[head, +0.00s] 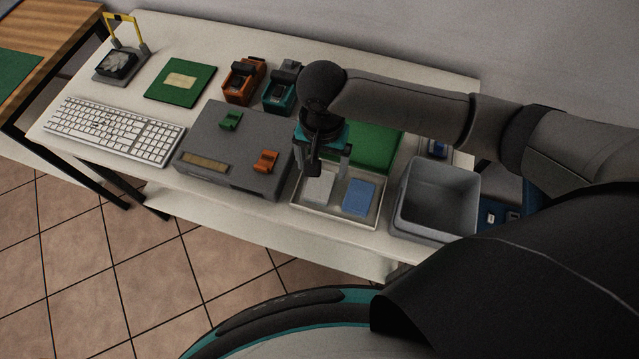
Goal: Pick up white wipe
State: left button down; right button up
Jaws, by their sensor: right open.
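The white wipe (318,190) lies flat in the left part of a shallow white tray (339,219) near the table's front edge. A blue wipe (359,197) lies beside it on the right in the same tray. My right gripper (327,174) points down over the back of the tray, close above the white wipe. Its fingers are apart, with nothing seen between them. It covers part of the tray's back left corner. Whether a fingertip touches the wipe cannot be told. My left gripper is not in view.
A grey open bin (436,200) stands right of the tray. A grey box (232,150) with green and orange clips stands close on the left. A keyboard (115,132) lies further left.

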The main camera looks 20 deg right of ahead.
jog(key=b, duration=0.1)
send_over(320, 184)
jog(key=f, duration=0.4)
jog(key=shift+s+f, duration=0.2)
jog(key=shift+f, duration=0.1)
notch_tip(320, 184, down, 3)
jog(key=shift+w+r+b, duration=0.1)
jog(key=shift+w+b, duration=0.05)
jog(key=shift+b, duration=0.25)
jog(key=shift+f, duration=0.6)
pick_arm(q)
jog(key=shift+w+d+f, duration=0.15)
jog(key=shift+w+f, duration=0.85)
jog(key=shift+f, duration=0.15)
pick_arm(e)
jog(key=shift+c, duration=0.3)
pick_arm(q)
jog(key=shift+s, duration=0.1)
pick_arm(e)
jog(key=c, duration=1.1)
